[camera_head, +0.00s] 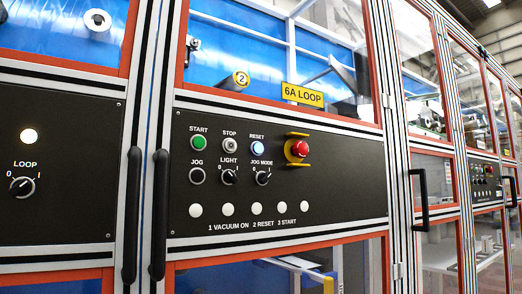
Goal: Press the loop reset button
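The loop control panel (340,190) is black and set in a framed machine cabinet, under a yellow sign (303,95) reading "6A LOOP". The reset button (258,148) is round and bluish white, looks lit, and sits under the label "RESET" in the top row. To its left are the grey stop button (230,145) and the green start button (198,143). To its right is a red emergency stop (299,148) with a yellow guard. My gripper is not in view.
Below the reset button is the jog mode knob (263,177), beside the light knob (229,177) and jog button (197,176). Several white round lamps line the panel's lower part. Black door handles (159,214) stick out at left and right (419,200). Another panel (66,165) has a loop knob (22,186).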

